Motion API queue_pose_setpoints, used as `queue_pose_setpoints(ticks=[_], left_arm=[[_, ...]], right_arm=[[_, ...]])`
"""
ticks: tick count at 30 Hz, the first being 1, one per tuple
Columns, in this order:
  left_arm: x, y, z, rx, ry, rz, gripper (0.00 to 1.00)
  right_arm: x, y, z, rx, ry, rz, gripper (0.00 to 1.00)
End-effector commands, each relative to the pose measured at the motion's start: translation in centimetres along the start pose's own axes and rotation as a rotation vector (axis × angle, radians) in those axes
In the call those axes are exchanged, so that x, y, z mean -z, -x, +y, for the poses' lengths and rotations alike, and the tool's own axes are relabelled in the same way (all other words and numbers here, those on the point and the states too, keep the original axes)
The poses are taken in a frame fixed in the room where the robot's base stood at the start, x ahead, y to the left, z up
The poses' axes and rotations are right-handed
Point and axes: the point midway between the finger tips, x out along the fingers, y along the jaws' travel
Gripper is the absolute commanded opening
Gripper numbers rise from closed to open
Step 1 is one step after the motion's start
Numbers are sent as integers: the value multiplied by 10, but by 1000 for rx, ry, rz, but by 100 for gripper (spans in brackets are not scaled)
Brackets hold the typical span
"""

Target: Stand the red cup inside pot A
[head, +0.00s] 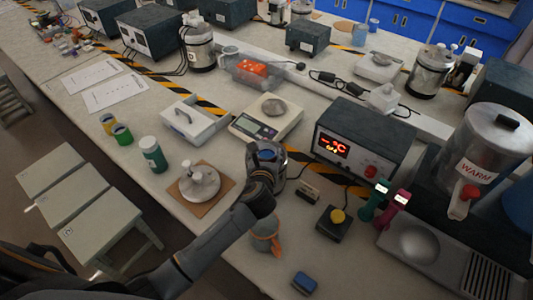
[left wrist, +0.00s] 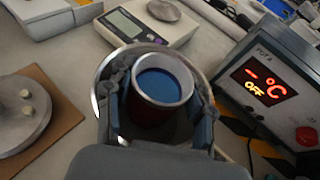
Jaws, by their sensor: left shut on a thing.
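The red cup (left wrist: 150,116) has a pale rim and a blue inside, and stands about upright between my left gripper's fingers. Only its blue top (head: 266,154) shows in the head view. My left gripper (left wrist: 160,100) is shut on the cup, one finger on each side; it also shows in the head view (head: 263,162). The metal pot (left wrist: 104,69) has its round rim around the cup and the fingers. Whether the cup touches the pot's floor is hidden. The control box (left wrist: 271,80) beside it reads "POT A" and "OFF". My right gripper is not in view.
A scale (head: 268,118) stands behind the pot, and a white tray (head: 193,122) farther left. A yellow-button box (head: 333,224) and an orange-and-grey item (head: 266,237) lie in front.

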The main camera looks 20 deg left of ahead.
Motion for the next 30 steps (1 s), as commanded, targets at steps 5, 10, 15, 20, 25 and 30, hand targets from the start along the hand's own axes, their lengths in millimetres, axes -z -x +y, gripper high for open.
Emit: queue_pose_setpoints(ticks=[5,10,15,20,25,30], left_arm=[[4,-2,0,1,-1,-2,17],[10,-4,0,1,0,0,17],[13,-4,0,0,-1,4,58],[15,-4,0,-1,-2,8,63],[5,0,0,-1,0,7,63],[4,30,0,2,-2,6,63]], right_arm=[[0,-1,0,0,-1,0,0],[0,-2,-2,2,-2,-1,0],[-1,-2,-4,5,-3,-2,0],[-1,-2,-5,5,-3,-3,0],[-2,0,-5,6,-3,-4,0],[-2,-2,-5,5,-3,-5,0]])
